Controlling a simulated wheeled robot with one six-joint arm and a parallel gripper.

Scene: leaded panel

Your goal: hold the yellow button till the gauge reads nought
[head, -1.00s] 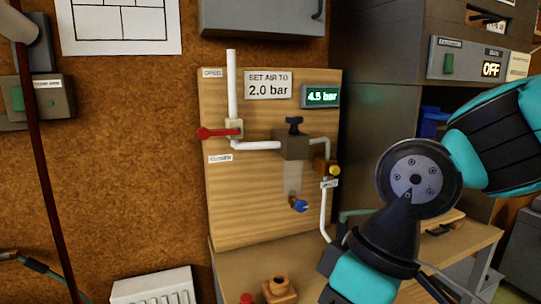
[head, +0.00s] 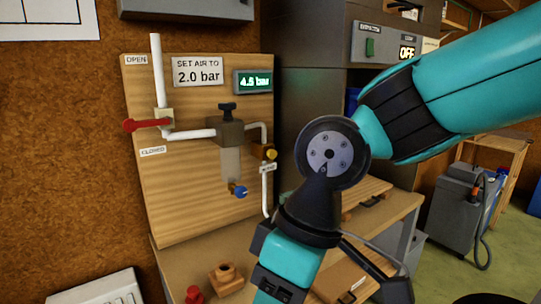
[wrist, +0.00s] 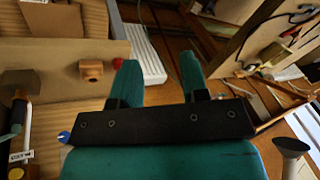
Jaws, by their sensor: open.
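The yellow button (head: 271,154) sits on a small brown block at the right of the wooden panel (head: 165,210), in the head view. A yellow spot at the lower left of the wrist view, by a white label, looks like it. The gauge (head: 252,80) is lit green and appears to read 4.5 bar. My gripper (wrist: 159,62) is open, with two teal fingers apart and nothing between them. It points over the bench and floor, away from the button. The gripper's fingertips cannot be made out in the head view.
A red lever (head: 147,125) sits on the white pipe. A dark valve knob (head: 228,107) and a blue tap (head: 238,191) are on the panel. A wooden piece (head: 226,278) and a red knob (head: 195,294) stand on the bench below. A grey cabinet (head: 310,90) stands to the right.

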